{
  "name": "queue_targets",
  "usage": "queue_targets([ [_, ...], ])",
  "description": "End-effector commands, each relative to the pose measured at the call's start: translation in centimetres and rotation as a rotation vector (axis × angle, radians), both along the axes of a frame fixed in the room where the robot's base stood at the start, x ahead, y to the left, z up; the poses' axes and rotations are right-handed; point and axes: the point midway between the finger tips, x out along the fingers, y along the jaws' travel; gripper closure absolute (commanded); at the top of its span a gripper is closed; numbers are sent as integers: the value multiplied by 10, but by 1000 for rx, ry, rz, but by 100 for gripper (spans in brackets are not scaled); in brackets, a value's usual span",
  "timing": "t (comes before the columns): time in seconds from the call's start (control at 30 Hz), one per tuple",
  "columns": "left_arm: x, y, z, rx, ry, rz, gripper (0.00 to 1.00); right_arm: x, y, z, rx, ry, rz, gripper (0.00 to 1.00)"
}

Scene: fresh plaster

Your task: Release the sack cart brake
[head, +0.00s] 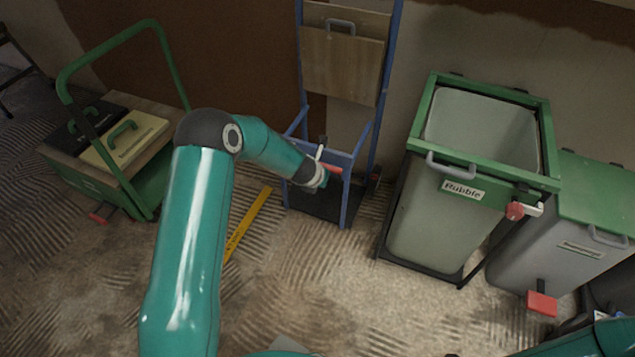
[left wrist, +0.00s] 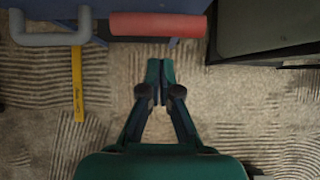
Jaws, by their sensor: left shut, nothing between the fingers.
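The sack cart (head: 350,208) has a blue frame and stands against the wall in the middle of the head view. Its red brake lever (head: 330,168) shows just beside the end of my left arm. In the left wrist view the red brake lever (left wrist: 158,24) lies level across the top, in front of the blue cart. My left gripper (left wrist: 160,66) is shut and empty. Its tips appear below the lever in that view, with a visible gap. In the head view the wrist hides the fingers. My right gripper is not in view.
A Rubble bin (head: 432,225) in a green frame stands right of the cart, with a grey bin (head: 550,260) beyond it. A green trolley (head: 150,190) with two cases stands at left. A yellow level (head: 248,222) lies on the floor. A grey handle (left wrist: 50,38) is left of the lever.

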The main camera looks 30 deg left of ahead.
Motion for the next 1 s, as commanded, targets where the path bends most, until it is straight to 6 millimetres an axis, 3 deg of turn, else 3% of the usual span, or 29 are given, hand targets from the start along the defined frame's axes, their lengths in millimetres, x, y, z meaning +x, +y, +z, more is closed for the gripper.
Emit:
queue_targets([
  [0.07,-7,-4,-9,-2,6,-5,100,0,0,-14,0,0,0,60],
  [0.13,-7,-4,9,-4,7,-2,100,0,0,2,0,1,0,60],
  [0.63,4,-2,80,-6,12,-1,100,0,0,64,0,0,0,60],
  [1.0,7,-2,92,-7,14,-3,100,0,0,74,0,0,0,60],
])
